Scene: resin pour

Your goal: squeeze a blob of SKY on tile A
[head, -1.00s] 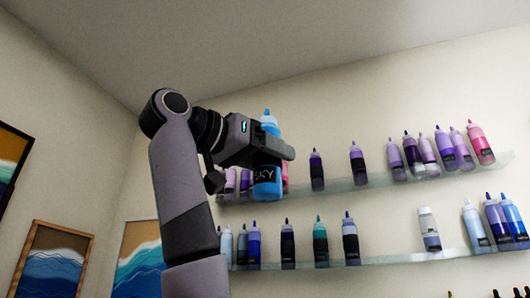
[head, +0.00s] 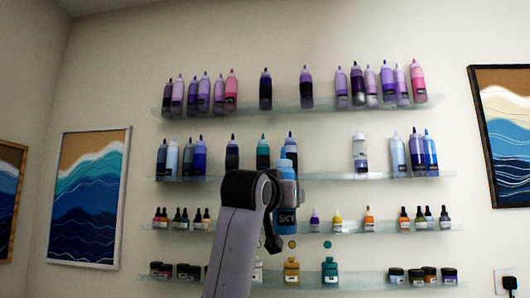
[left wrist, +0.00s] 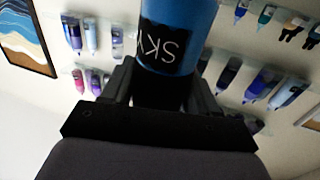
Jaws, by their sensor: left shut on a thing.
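The SKY bottle (head: 287,217) is blue with a black label and stands about upright in the head view, in front of the wall shelves. My left arm comes up from below and partly hides it. In the left wrist view the bottle (left wrist: 180,22) fills the top middle, its label upside down. My left gripper (left wrist: 160,85) is shut on the bottle, one finger on each side. Tile A is not in view. My right gripper is not in view.
Glass shelves (head: 300,106) on the wall hold several purple, pink and blue bottles, with small droppers and jars lower down. Wave pictures hang at the left (head: 90,195) and right (head: 505,130). A plug sits in a socket (head: 508,281) at the lower right.

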